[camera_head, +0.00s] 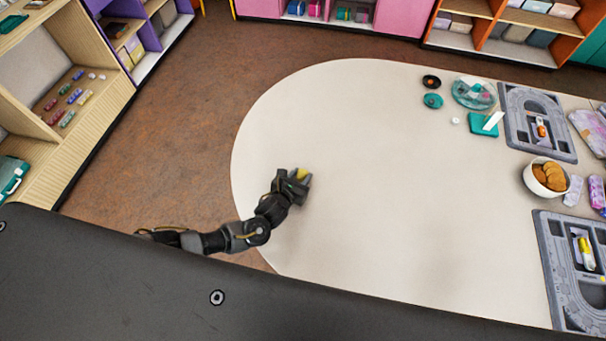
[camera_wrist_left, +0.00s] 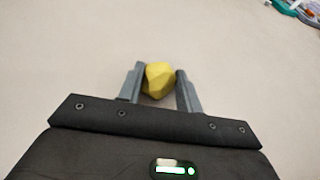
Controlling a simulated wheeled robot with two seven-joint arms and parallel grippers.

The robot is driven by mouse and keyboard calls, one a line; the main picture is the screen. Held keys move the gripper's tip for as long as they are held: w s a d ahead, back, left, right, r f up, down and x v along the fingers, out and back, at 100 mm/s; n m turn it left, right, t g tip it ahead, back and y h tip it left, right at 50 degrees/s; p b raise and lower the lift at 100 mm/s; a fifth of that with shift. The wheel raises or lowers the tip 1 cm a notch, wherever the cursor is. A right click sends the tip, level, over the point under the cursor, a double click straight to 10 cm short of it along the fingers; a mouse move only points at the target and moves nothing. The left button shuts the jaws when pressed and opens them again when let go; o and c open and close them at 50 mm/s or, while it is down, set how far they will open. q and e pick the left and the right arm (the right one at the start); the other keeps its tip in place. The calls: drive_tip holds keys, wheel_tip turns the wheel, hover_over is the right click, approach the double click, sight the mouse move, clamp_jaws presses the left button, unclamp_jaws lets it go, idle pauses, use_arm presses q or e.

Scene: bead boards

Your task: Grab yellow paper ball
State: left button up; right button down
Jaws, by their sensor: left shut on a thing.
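The yellow paper ball (camera_wrist_left: 158,80) is a crumpled, faceted lump between the two fingers of my left gripper (camera_wrist_left: 160,88) in the left wrist view. The fingers are shut on it, one on each side. In the head view the yellow ball (camera_head: 301,173) shows at the tip of my left gripper (camera_head: 298,178), partly hidden by the fingers. The gripper is over the left part of the pale table (camera_head: 340,120). I cannot tell whether the ball touches the tabletop. My right gripper is not in view.
The table's middle is clear. At its right are a bowl of brown round pieces (camera_head: 547,178), two grey track trays (camera_head: 512,125) (camera_head: 560,265), a clear round container (camera_head: 474,93), a teal box (camera_head: 484,124) and a small white ball (camera_head: 455,121). Shelves (camera_head: 90,110) stand at the left.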

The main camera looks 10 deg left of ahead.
use_arm(q)
drive_tip(key=shift+r, duration=0.1)
drive_tip(key=shift+r, duration=0.2)
wheel_tip(320, 180, up, 2)
drive_tip(key=shift+r, duration=0.15)
drive_tip(key=s+a+r, duration=0.2)
drive_tip(key=s+r, duration=0.1)
drive_tip(key=s+a+r, duration=0.3)
drive_tip(key=s, duration=0.1)
drive_tip(key=s+a+r, duration=0.3)
drive_tip(key=s+r, duration=0.1)
drive_tip(key=shift+s+b, duration=0.2)
drive_tip(key=shift+b, duration=0.15)
